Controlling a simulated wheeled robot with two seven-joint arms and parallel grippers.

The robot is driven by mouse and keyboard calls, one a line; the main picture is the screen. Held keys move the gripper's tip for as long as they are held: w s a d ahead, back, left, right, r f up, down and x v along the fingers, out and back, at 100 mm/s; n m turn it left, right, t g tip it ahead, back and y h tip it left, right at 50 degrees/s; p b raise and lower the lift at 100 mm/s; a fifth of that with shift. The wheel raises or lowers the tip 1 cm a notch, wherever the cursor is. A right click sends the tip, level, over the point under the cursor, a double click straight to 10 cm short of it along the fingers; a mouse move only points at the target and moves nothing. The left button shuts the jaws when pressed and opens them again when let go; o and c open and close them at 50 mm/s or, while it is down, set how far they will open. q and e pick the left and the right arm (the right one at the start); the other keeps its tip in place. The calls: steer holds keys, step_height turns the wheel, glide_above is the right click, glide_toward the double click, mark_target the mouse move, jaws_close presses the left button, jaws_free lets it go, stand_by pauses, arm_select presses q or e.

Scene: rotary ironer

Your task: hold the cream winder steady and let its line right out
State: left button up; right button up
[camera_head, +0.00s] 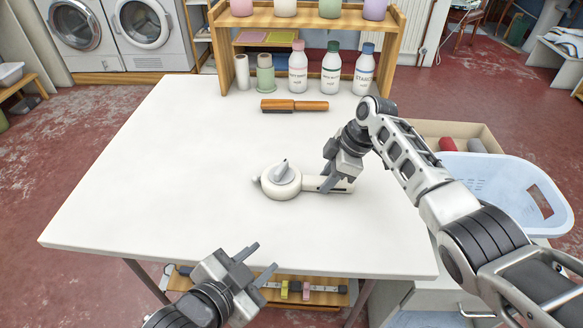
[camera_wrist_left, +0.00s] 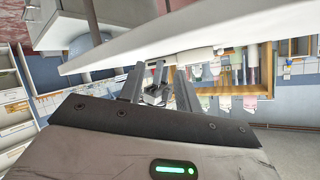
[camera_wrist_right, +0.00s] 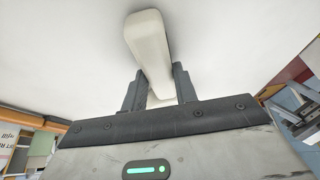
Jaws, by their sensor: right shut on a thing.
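The cream winder (camera_head: 281,184) lies on the white table, with a round body, a grey crank piece on top and a flat handle reaching right. A small pale nub shows at its left edge; I see no line let out. My right gripper (camera_head: 332,182) is shut on the handle, and the right wrist view shows the cream handle (camera_wrist_right: 150,48) between its fingers. My left gripper (camera_head: 266,257) is open and empty near the table's front edge, well short of the winder. Its fingers also show apart in the left wrist view (camera_wrist_left: 156,85).
A wooden brush (camera_head: 295,106) lies behind the winder. A pale blue basket (camera_head: 500,185) is on the right. The white table (camera_head: 150,180) is clear on the left.

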mark_target(279, 168)
arm_select(q)
steer(key=w+d+r+m, duration=0.1)
steer(key=m, duration=0.3)
steer(key=w+d+r+m, duration=0.1)
steer(key=w+m, duration=0.1)
steer(key=m, duration=0.3)
steer(key=w+d+r+m+h, duration=0.1)
steer(key=w+m, duration=0.1)
steer(key=m, duration=0.3)
steer(key=shift+d+r, duration=0.15)
steer(key=shift+r, duration=0.1)
steer(key=w+m, duration=0.1)
steer(key=m, duration=0.1)
steer(key=w+a+m, duration=0.1)
steer(key=m, duration=0.2)
steer(key=w+r+m, duration=0.1)
steer(key=m, duration=0.1)
steer(key=shift+a+m+y, duration=0.15)
steer(key=shift+m+y, duration=0.15)
steer(key=w+a+r+m+t+y, duration=0.15)
steer(key=w+a+m, duration=0.25)
steer(key=m, duration=0.4)
steer(key=x, duration=1.1)
steer(key=shift+w+d+f, duration=0.1)
steer(key=shift+w+d, duration=0.15)
steer(key=shift+d, duration=0.05)
jaws_close()
